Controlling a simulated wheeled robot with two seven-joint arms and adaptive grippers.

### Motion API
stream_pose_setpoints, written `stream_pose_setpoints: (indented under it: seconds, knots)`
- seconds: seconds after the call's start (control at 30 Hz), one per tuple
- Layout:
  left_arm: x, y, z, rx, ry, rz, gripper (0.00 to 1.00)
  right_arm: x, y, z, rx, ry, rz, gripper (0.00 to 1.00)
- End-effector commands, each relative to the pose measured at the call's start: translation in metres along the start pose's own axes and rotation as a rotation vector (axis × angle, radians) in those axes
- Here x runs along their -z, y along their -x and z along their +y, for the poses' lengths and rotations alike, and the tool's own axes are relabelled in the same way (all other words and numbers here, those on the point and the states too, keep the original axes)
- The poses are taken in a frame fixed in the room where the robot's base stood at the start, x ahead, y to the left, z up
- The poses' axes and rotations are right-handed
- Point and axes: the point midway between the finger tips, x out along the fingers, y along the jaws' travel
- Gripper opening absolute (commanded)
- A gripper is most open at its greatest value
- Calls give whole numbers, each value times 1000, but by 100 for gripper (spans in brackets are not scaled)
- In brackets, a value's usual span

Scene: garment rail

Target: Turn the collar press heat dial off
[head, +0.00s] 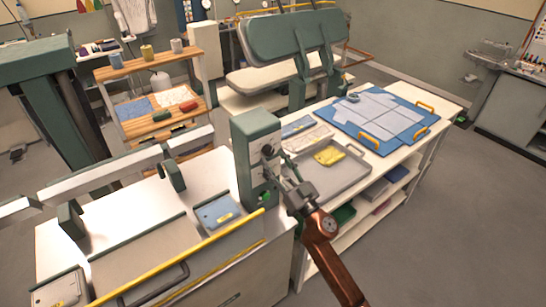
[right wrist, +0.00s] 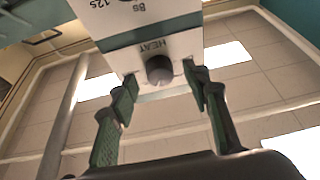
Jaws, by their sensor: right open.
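The collar press control box (head: 257,140) is a green box with a pale front face, standing at the right end of the press. The heat dial (right wrist: 160,69) is a dark round knob below the upside-down word HEAT in the right wrist view. My right gripper (head: 275,155) is at the box's front face in the head view. In the right wrist view its green fingers (right wrist: 160,82) are open on either side of the dial, with gaps between them and the knob. I cannot tell the dial's setting. In the head view the gripper partly hides the face. My left gripper is not in view.
A green button (head: 265,197) sits low on the box face. A yellow rail (head: 190,253) runs along the press front. To the right, a table holds a grey tray (head: 325,178) with a yellow cloth and a blue board (head: 408,105). Open floor lies at the right.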

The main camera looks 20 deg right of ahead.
Motion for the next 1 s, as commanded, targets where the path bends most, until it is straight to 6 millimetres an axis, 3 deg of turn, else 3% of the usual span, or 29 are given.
stream_pose_setpoints:
  seconds: [0.17,0.47,1.0]
  knots:
    - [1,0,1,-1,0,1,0,0,-15,0,-1,-1,-1,44]
    - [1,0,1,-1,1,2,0,-1,-17,0,-1,-1,-1,44]
    - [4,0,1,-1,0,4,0,-1,-16,0,-1,0,-1,6]
